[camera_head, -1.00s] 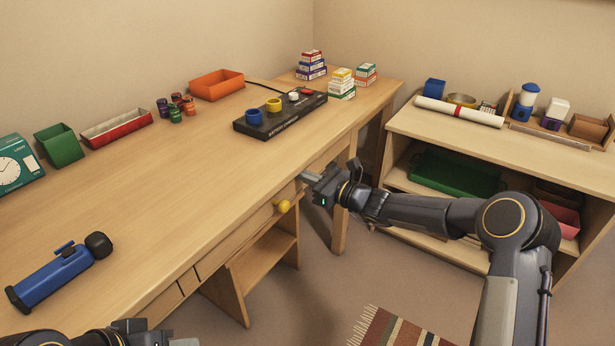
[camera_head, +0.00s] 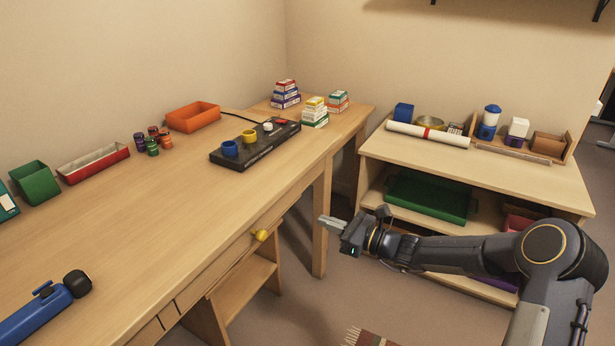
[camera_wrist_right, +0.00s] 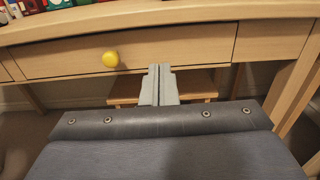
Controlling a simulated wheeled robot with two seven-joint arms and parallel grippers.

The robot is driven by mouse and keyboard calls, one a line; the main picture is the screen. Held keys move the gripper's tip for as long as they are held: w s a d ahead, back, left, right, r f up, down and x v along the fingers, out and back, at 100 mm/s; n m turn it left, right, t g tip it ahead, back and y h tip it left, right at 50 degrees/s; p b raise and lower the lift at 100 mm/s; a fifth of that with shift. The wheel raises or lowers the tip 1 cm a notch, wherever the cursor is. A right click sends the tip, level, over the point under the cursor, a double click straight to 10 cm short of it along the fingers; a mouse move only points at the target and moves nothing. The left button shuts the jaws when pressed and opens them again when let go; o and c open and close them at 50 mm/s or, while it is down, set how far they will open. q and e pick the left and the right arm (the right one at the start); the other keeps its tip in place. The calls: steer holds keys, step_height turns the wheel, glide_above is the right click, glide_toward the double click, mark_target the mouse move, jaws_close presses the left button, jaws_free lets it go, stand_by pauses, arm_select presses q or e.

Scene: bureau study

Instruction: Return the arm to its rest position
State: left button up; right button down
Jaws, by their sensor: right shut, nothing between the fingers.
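My right gripper (camera_head: 331,224) is shut and empty, in the air in front of the desk's front edge and to the right of the yellow drawer knob (camera_head: 261,235). In the right wrist view its two grey fingers (camera_wrist_right: 159,84) are together, with the drawer front (camera_wrist_right: 190,52) and the yellow knob (camera_wrist_right: 111,59) beyond them. The drawer looks closed. My right arm reaches in from the lower right. My left gripper is out of view.
The desk (camera_head: 170,215) holds a black battery charger (camera_head: 255,145), an orange tray (camera_head: 192,117), a red tray (camera_head: 93,163), small boxes (camera_head: 314,112) and a blue torch (camera_head: 40,312). A shelf unit (camera_head: 480,172) stands on the right. Open floor (camera_head: 310,305) lies between.

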steer(key=s+r+n+g+h, duration=0.2)
steer(key=s+r+n+g, duration=0.15)
steer(key=s+n, duration=0.45)
steer(key=s+r+n+g+h, duration=0.15)
steer(key=s+r+n, duration=0.35)
steer(key=s, duration=0.5)
steer(key=s+d+f+n+h, duration=0.2)
steer(key=s+d+n+h, duration=0.3)
steer(key=s, duration=0.5)
steer(key=s+d+f+n+h, duration=0.25)
steer(key=s+d+n, duration=0.3)
steer(key=s, duration=0.55)
step_height(320, 180, up, 25)
steer(key=p, duration=2.5)
steer(key=shift+w+d+r+t, duration=0.15)
steer(key=shift+w+d+t, duration=0.15)
steer(key=shift+d, duration=0.05)
